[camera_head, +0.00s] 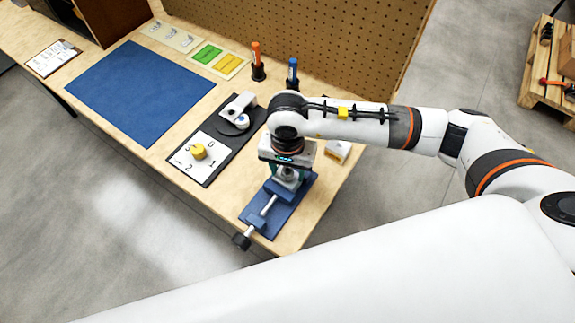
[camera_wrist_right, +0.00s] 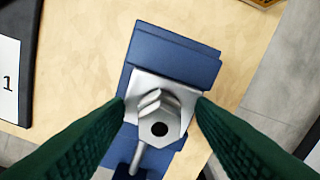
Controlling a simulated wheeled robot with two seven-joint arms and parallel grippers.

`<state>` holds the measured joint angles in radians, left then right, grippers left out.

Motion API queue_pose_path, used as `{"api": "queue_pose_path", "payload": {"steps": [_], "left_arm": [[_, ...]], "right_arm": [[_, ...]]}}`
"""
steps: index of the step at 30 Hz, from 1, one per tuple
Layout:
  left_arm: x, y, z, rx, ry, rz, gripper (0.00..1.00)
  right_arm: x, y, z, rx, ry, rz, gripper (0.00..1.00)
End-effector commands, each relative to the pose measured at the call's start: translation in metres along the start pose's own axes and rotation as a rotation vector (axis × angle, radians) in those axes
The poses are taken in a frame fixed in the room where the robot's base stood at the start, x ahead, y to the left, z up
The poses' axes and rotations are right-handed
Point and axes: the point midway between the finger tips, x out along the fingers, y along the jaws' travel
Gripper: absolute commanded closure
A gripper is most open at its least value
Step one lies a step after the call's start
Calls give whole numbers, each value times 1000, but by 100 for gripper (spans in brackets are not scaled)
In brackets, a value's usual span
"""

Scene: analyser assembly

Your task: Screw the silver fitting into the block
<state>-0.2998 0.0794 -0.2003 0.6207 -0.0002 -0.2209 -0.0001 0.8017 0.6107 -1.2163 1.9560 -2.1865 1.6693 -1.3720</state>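The silver fitting (camera_wrist_right: 160,117), a hex piece with a dark round hole, stands on the pale metal block (camera_wrist_right: 145,83) in the right wrist view. How deep its thread sits is hidden. The block is held in a blue vise (camera_wrist_right: 172,55), which also shows at the table's front corner in the head view (camera_head: 294,204). My right gripper (camera_wrist_right: 160,107) points down over the fitting. Its green fingers are open, one each side of the hex, with a visible gap at both sides. In the head view the right gripper (camera_head: 287,168) hides most of the fitting. My left gripper is not in view.
Left of the vise lie a dark board with a numbered white plate (camera_head: 190,168) and yellow knob (camera_head: 198,151). A blue mat (camera_head: 140,90) lies farther left. Orange (camera_head: 257,62) and blue (camera_head: 292,72) handled tools stand behind, before a pegboard (camera_head: 330,40).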

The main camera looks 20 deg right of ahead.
Motion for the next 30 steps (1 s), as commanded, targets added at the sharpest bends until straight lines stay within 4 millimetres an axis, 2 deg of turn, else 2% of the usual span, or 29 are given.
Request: {"api": "queue_pose_path", "payload": {"steps": [1,8,11,20,30], "left_arm": [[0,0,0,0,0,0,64],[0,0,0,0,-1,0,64],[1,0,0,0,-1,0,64],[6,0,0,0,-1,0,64],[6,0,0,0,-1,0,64]], "right_arm": [[0,0,0,0,0,0,58],[0,0,0,0,0,0,96],[0,0,0,15,0,0,97],[0,0,0,332,0,2,98],[0,0,0,373,0,1,98]]}}
